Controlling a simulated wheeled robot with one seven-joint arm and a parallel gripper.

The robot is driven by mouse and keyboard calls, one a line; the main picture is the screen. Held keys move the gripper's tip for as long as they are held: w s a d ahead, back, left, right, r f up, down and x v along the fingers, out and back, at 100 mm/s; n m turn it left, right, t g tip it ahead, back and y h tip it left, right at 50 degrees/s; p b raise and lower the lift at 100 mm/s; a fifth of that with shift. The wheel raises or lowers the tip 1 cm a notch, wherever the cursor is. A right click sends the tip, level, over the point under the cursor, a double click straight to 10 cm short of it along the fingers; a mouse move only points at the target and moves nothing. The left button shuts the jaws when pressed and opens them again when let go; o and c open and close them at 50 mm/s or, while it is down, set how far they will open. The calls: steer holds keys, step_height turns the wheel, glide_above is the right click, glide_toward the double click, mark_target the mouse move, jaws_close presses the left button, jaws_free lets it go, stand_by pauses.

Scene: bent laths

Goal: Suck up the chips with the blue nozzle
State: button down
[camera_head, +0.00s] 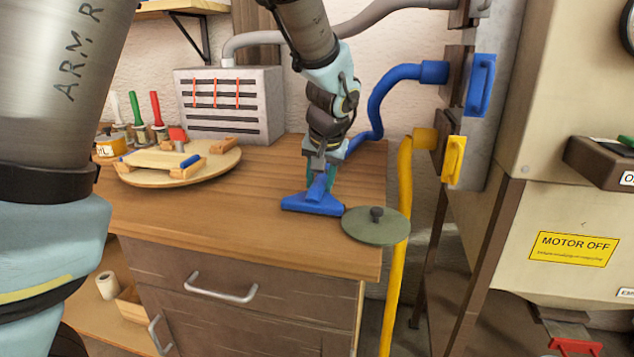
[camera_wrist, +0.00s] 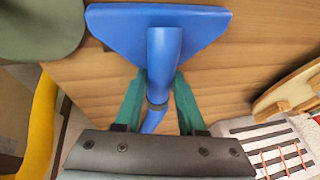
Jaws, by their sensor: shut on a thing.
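The blue nozzle (camera_head: 311,204) is a wide flat head with a round neck, low over the wooden bench top near its front right. I cannot tell whether it touches the wood. My gripper (camera_head: 321,184) points down from above and is shut on its neck. In the wrist view the teal fingers of my gripper (camera_wrist: 158,88) flank the neck, and the nozzle head (camera_wrist: 157,25) spreads out beyond them. A blue hose (camera_head: 378,100) runs from behind my gripper up to a blue port on the right. I see no chips clearly in either view.
A green disc with a dark knob (camera_head: 376,226) lies right of the nozzle, at the bench's edge. A round board (camera_head: 225,162) with wooden pieces sits left. A grey slotted box (camera_head: 262,128) stands behind. Blue (camera_head: 481,86) and yellow handles (camera_head: 454,160) and a MOTOR OFF sign (camera_head: 573,249) are right.

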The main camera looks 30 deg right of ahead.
steer(key=shift+w+d+p, duration=0.7)
steer(key=shift+w+d, duration=0.8)
steer(key=shift+w, duration=0.1)
steer(key=shift+w+d+p, duration=0.75)
steer(key=shift+w+d, duration=0.4)
steer(key=shift+w, duration=0.1)
step_height(320, 180, up, 6)
steer(key=p, duration=0.4)
steer(key=shift+r, duration=0.1)
step_height(320, 180, up, 3)
steer(key=shift+f+p, duration=0.1)
steer(key=shift+p, duration=0.9)
